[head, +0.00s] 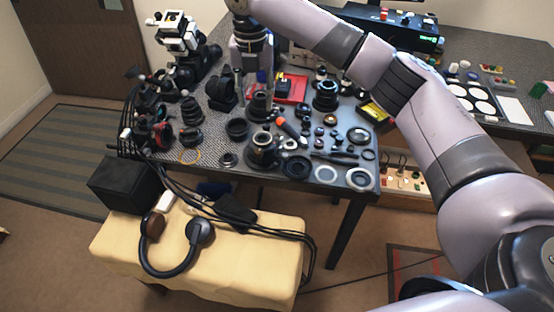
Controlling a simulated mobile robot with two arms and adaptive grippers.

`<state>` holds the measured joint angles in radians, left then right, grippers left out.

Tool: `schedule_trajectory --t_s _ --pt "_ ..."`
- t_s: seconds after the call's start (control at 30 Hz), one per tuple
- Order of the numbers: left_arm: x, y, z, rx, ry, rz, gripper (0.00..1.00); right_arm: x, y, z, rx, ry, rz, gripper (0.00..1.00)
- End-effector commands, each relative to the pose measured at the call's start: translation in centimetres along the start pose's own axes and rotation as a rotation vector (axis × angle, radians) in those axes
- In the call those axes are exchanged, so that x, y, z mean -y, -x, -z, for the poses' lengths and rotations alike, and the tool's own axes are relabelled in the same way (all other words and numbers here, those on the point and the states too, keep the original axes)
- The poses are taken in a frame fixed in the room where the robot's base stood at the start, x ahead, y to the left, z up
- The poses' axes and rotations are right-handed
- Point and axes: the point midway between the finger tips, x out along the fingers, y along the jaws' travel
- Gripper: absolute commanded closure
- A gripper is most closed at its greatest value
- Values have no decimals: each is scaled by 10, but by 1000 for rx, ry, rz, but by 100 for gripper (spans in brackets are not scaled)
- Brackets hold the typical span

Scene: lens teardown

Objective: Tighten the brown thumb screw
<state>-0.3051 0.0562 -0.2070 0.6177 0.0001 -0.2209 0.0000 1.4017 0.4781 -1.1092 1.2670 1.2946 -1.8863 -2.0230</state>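My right arm reaches in from the right across the workbench (215,150). Its gripper (257,82) points down just above a dark lens part (259,106) near the middle of the bench. The fingers are small and dark against the clutter, so I cannot tell whether they are open, shut or touching that part. I cannot make out the brown thumb screw; it is too small or hidden among the parts or behind the gripper. My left gripper is not in view.
Lens barrels and rings crowd the bench, including an upright lens (263,150) at the front and another (326,95) to the right. A red tray (298,88) lies behind. A camera rig (180,40) stands back left. Headphones (180,262) lie on a yellow-covered stool (235,270).

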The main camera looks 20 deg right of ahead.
Motion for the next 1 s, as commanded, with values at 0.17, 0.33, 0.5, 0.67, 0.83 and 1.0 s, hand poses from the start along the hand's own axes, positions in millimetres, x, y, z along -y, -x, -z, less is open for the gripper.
schedule_trajectory --t_s 0.17,0.33,0.5,0.67,0.83,1.0 --pt "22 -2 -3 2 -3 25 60 -1 -6 2 -7 30 -4 60" --pt "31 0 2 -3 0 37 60 -1 -35 3 -9 27 -2 60" --pt "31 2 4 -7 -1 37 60 -1 -72 2 -8 25 -2 60" --pt "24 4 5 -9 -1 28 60 -1 -108 3 -9 25 -2 60" --pt "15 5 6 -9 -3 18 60 -1 -140 3 -7 25 -3 60" --pt "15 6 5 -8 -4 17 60 -2 -162 3 -7 25 -3 60"
